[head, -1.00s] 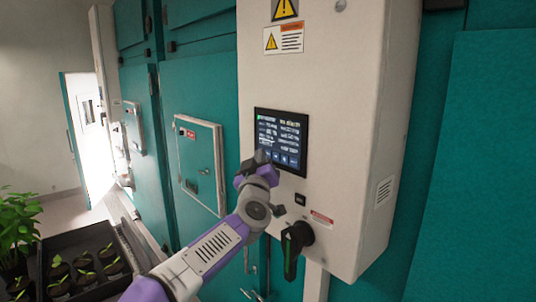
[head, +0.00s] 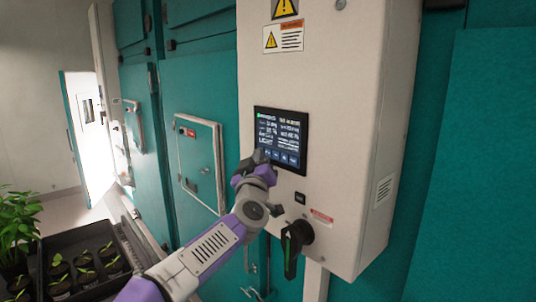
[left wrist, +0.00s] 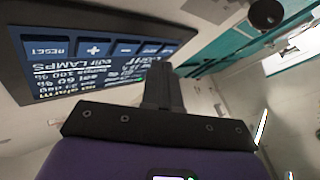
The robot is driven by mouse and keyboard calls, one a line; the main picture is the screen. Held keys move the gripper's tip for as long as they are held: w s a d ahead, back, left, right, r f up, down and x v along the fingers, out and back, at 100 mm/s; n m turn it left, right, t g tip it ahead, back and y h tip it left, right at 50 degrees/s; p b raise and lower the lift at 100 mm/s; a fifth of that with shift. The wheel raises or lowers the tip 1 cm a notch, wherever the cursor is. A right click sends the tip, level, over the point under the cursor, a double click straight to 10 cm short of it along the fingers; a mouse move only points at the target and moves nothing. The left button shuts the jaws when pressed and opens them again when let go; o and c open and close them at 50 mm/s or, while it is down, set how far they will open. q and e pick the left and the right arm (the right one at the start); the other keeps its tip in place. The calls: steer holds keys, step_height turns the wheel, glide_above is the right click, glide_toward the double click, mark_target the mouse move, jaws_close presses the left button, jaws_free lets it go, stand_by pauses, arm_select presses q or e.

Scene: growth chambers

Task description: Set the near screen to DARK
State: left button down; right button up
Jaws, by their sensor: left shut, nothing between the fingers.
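The near screen (head: 281,140) is a dark panel on the front of the white control box, with lines of white text and a row of blue buttons along its bottom. In the left wrist view the screen (left wrist: 85,72) appears upside down, with buttons marked RESET, plus and minus readable and others at the right partly hidden. My left gripper (head: 256,158) is shut and empty at the screen's lower left. Its closed fingers (left wrist: 163,80) show near the end of the button row away from RESET; I cannot tell whether they touch. My right gripper is not in view.
The white box (head: 340,130) carries a black rotary handle (head: 295,245) and a small black switch (head: 300,198) below the screen. Teal chamber doors (head: 195,80) stand to the left. A black tray of seedlings (head: 75,238) is at lower left.

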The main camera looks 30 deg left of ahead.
arm_select(q)
steer(key=shift+s+a, duration=0.1)
steer(key=shift+s, duration=0.05)
steer(key=shift+s+a+b, duration=0.2)
steer(key=shift+s+a, duration=0.1)
steer(key=shift+s, duration=0.45)
steer(key=shift+s+a+b, duration=0.25)
steer(key=shift+s+a, duration=0.1)
steer(key=shift+s, duration=0.45)
steer(key=shift+s+a+b, duration=0.2)
steer(key=shift+s+a, duration=0.1)
steer(key=shift+s, duration=0.45)
stand_by(1.0)
steer(key=s+n+p, duration=0.1)
steer(key=n, duration=0.5)
steer(key=s+a+n, duration=0.1)
steer(key=n, duration=0.5)
steer(key=s+n+g+p, duration=0.1)
steer(key=n, duration=0.6)
steer(key=shift+s+a+f+p, duration=0.1)
steer(key=shift+s+a+p, duration=0.15)
steer(key=shift+a+p, duration=0.05)
steer(key=w+d+p, duration=0.3)
steer(key=w+p, duration=0.1)
steer(key=w, duration=0.4)
steer(key=shift+d, duration=0.25)
